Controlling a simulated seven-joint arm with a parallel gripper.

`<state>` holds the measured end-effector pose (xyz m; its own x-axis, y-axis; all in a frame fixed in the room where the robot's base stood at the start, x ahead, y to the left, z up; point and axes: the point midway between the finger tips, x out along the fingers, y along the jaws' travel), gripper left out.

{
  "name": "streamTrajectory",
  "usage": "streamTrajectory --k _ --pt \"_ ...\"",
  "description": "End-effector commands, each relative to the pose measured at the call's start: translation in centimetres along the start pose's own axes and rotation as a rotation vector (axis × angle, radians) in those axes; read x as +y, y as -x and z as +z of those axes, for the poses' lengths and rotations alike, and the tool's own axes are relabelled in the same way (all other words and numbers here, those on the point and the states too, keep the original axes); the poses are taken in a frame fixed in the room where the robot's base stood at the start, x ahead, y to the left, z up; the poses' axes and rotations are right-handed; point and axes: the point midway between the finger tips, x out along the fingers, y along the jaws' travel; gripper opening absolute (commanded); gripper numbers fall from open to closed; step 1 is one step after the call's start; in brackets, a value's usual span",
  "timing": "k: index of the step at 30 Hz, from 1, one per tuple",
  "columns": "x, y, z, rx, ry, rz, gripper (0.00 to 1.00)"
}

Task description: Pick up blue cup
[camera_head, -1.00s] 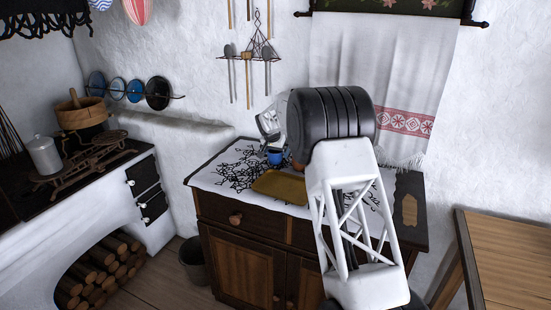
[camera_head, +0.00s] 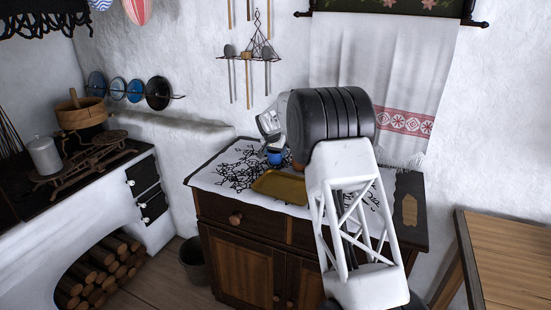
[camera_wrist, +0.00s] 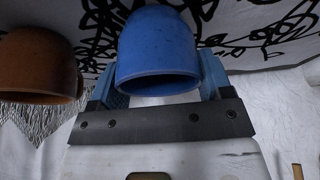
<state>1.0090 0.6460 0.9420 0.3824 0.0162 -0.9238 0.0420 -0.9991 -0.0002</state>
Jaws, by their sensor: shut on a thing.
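The blue cup (camera_wrist: 158,48) fills the middle of the wrist view, with its rim toward the camera. My gripper (camera_wrist: 160,90) is shut on it, with one finger on each side of the cup. In the head view the blue cup (camera_head: 275,157) is small, at the cabinet top behind the tray. My gripper (camera_head: 272,135) shows there just above the cup, partly hidden by my arm. I cannot tell whether the cup touches the cloth.
A brown cup (camera_wrist: 38,65) is close to the left of the blue cup in the wrist view. A yellow-brown tray (camera_head: 279,187) lies in front on the patterned white cloth (camera_head: 222,171). The wall with the hanging towel (camera_head: 385,70) stands behind the cabinet.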

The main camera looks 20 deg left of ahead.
Motion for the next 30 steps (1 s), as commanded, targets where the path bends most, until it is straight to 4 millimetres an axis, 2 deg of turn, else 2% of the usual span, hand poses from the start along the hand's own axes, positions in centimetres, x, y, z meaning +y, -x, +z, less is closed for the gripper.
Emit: streamTrajectory --k 11,24,30 --pt "0.0 0.3 -0.1 0.001 0.000 0.000 0.46" --pt "0.0 3.4 -1.4 0.002 0.000 -0.001 0.46" --pt "0.6 3.9 -0.5 0.000 0.000 0.000 0.46"
